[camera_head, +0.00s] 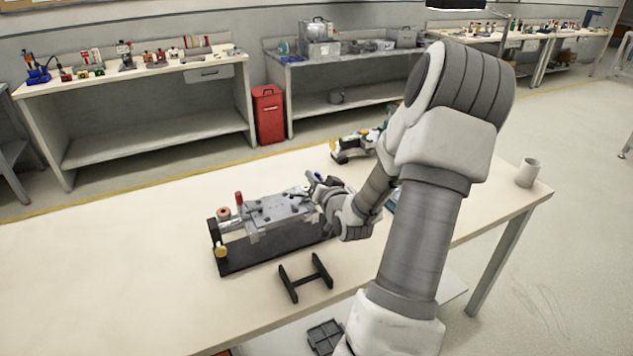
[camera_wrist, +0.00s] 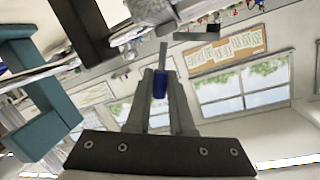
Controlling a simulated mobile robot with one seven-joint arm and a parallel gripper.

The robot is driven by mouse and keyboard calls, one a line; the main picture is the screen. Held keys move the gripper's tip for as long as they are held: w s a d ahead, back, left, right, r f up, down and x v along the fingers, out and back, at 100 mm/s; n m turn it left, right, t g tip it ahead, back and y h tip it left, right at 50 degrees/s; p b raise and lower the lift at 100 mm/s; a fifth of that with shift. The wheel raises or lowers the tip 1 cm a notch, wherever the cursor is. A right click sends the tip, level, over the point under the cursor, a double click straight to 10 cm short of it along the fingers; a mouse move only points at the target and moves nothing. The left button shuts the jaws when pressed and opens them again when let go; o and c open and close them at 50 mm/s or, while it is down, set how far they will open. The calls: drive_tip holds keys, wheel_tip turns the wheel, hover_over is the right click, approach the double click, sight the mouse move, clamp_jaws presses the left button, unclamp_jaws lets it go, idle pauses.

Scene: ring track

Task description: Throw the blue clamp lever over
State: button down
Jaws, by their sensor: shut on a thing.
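The blue clamp lever (camera_wrist: 160,86) shows in the wrist view as a short blue grip between the two fingers of my gripper (camera_wrist: 161,76). The fingers are shut on it, and a thin grey bar runs on beyond it. In the head view my gripper (camera_head: 316,187) is at the right end of a clamping fixture (camera_head: 277,210) with a grey metal plate on a black base. My wrist hides part of that end. The lever's exact tilt cannot be told.
A black H-shaped stand (camera_head: 305,278) lies in front of the fixture. A red-topped pin (camera_head: 239,198) and yellow knob (camera_head: 221,251) are at its left end. The table's (camera_head: 110,270) left part is clear.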

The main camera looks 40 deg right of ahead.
drive_tip(key=c, duration=1.1)
unclamp_jaws()
drive_tip(key=p+v, duration=0.1)
drive_tip(key=v, duration=0.2)
drive_tip(key=p+v, duration=0.1)
drive_tip(key=v, duration=0.2)
drive_tip(key=p+v, duration=0.2)
drive_tip(key=v, duration=0.1)
drive_tip(key=shift+s+d+r, duration=0.1)
drive_tip(key=shift+r, duration=0.2)
drive_tip(key=p, duration=0.3)
drive_tip(key=shift+s+r, duration=0.1)
drive_tip(key=shift+s, duration=0.25)
drive_tip(key=shift+a+f+p+v, duration=0.15)
drive_tip(key=shift+p+v, duration=1.75)
drive_tip(key=shift+p, duration=0.65)
drive_tip(key=shift+a+f+p+v, duration=0.15)
drive_tip(key=shift+p+v, duration=1.75)
drive_tip(key=shift+p, duration=0.6)
